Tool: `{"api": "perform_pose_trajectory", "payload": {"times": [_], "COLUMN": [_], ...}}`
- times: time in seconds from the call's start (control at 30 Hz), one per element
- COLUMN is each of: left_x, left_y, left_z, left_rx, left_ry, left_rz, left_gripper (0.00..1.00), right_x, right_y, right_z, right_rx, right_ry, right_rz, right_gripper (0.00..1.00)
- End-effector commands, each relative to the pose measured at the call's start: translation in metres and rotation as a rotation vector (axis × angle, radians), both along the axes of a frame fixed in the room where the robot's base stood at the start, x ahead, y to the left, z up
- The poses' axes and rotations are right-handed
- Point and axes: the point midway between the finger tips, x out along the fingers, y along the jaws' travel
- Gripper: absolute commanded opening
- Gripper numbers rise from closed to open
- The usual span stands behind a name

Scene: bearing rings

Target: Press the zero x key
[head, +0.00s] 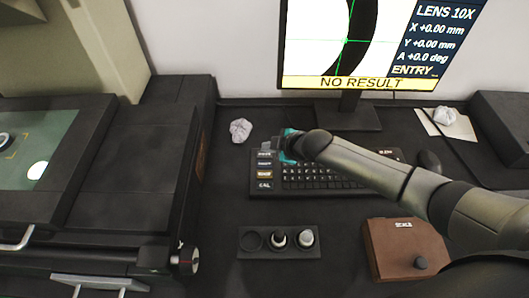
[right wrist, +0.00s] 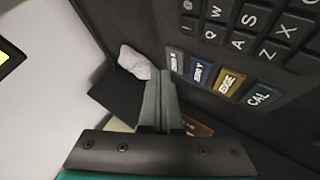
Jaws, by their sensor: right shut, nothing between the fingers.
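The black keyboard (head: 325,186) lies below the monitor, with a column of wide labelled keys at its left end. My left gripper is out of view.
The monitor (head: 420,50) reads X +0.00 mm, Y +0.00 mm and NO RESULT. A crumpled white ball (head: 240,129) lies left of the keyboard. A black holder (head: 262,248) with small round parts and a brown SCALE box (head: 396,252) stand in front.

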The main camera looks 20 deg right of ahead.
Motion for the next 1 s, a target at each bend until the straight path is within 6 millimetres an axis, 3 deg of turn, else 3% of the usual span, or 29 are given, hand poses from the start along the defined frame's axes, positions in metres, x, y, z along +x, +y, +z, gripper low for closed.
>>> {"api": "perform_pose_trajectory", "payload": {"times": [0.5, 1.0], "left_x": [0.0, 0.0], "left_y": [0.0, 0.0], "left_z": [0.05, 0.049], "left_rx": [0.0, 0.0], "left_ry": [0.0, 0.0], "left_rz": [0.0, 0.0], "left_gripper": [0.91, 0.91], "right_x": [0.0, 0.0], "right_y": [0.0, 0.0], "right_z": [0.05, 0.049], "right_rx": [0.0, 0.0], "right_ry": [-0.001, 0.0], "right_rz": [-0.001, 0.0], "right_gripper": [0.0, 0.0]}}
